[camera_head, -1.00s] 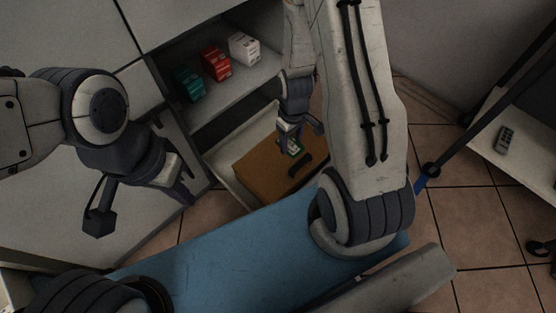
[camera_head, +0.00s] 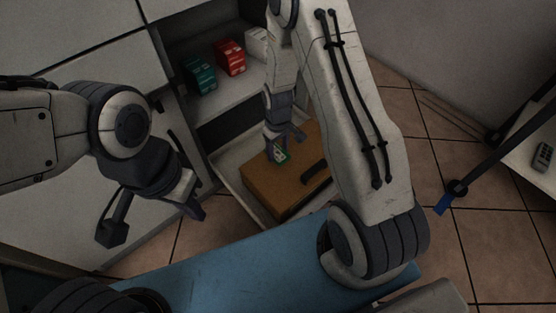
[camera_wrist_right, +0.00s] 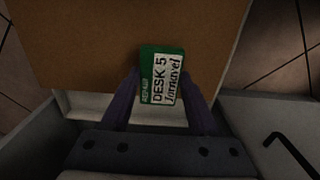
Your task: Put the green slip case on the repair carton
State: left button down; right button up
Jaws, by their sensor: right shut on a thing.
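The green slip case (camera_wrist_right: 162,75), with a white label reading "DESK 5", is between the fingers of my right gripper (camera_wrist_right: 162,105) in the right wrist view. My right gripper (camera_head: 281,150) is shut on it. The green slip case (camera_head: 282,156) shows small below the fingers in the head view. Under it is the brown top of the repair carton (camera_head: 262,183); I cannot tell whether the case touches it. The carton also fills the upper part of the wrist view (camera_wrist_right: 90,40). My left gripper (camera_head: 190,208) hangs away at the left; its finger gap is unclear.
The carton stands in a low open compartment or drawer of the cabinet. On the shelf above are a teal box (camera_head: 200,76), a red box (camera_head: 231,57) and a white box (camera_head: 256,42). A blue surface (camera_head: 230,262) lies in front. A remote (camera_head: 543,155) lies at far right.

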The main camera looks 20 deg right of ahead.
aim_at(278, 152)
notch_tip(278, 152, down, 4)
jog(key=b, duration=0.3)
jog(key=shift+w+f, duration=0.1)
jog(key=shift+f, duration=0.05)
jog(key=o, duration=1.3)
jog(key=shift+o, duration=0.2)
